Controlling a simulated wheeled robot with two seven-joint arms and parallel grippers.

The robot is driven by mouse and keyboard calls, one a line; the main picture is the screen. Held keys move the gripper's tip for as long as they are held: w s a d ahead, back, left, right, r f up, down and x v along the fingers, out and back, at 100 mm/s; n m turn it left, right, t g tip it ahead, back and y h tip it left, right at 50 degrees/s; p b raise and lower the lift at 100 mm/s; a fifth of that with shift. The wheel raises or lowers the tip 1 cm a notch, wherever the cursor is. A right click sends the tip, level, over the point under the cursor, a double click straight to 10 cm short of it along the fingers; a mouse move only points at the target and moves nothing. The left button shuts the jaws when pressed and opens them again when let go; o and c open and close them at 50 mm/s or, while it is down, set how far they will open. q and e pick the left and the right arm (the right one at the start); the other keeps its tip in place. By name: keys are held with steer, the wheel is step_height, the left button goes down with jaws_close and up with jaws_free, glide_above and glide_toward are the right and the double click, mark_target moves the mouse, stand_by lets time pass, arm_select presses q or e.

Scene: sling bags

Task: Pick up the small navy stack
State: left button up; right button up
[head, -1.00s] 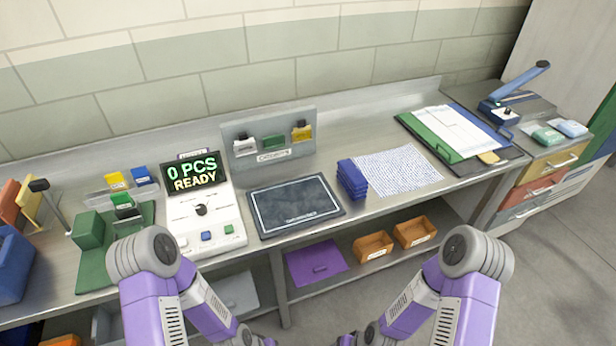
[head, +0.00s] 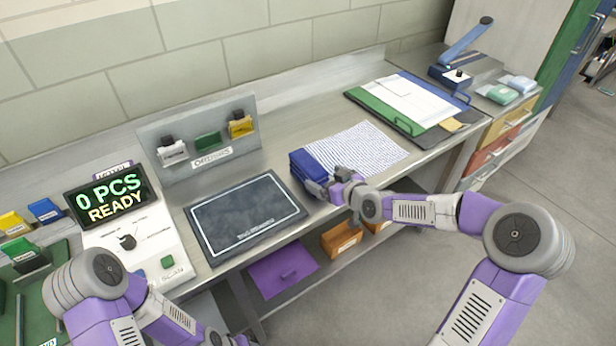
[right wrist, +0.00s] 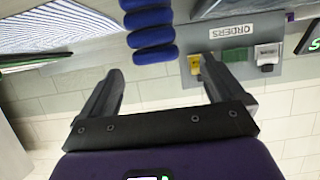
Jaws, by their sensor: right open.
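The small navy stack (head: 306,165) sits on the bench between the dark scan mat and the patterned sheet. In the right wrist view it shows as several rounded blue layers (right wrist: 151,32) at the top, beyond the fingertips. My right gripper (head: 323,187) is at the stack's near side, covering part of its front in the head view. In the right wrist view the right gripper (right wrist: 160,68) is open, with nothing between its fingers and the stack ahead of the gap. My left arm is low at the left; its gripper is not visible.
The dark mat (head: 245,218) lies left of the stack, and the patterned sheet (head: 358,150) lies right of it. An orders rack (head: 200,135) stands behind, beside a "0 PCS READY" scanner (head: 125,235). Orange bins (head: 341,239) are on the lower shelf.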

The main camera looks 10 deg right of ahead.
mark_target(318, 172)
steer(key=shift+w+a+f, duration=0.1)
steer(key=shift+w+f, duration=0.35)
steer(key=shift+f, duration=0.15)
steer(key=shift+w+a+f+b, duration=0.2)
steer(key=shift+w+a+b, duration=0.15)
steer(key=shift+w, duration=0.3)
steer(key=x, duration=0.3)
steer(key=r+x, duration=0.1)
steer(key=x, duration=0.1)
steer(key=shift+w+d+f+b, duration=0.15)
steer(key=shift+w+b, duration=0.25)
steer(key=shift+w, duration=0.1)
arm_select(q)
step_height(318, 172, down, 2)
steer(key=shift+w+f, duration=0.1)
steer(key=shift+w, duration=0.05)
arm_select(e)
steer(key=shift+c, duration=0.2)
steer(key=c, duration=1.2)
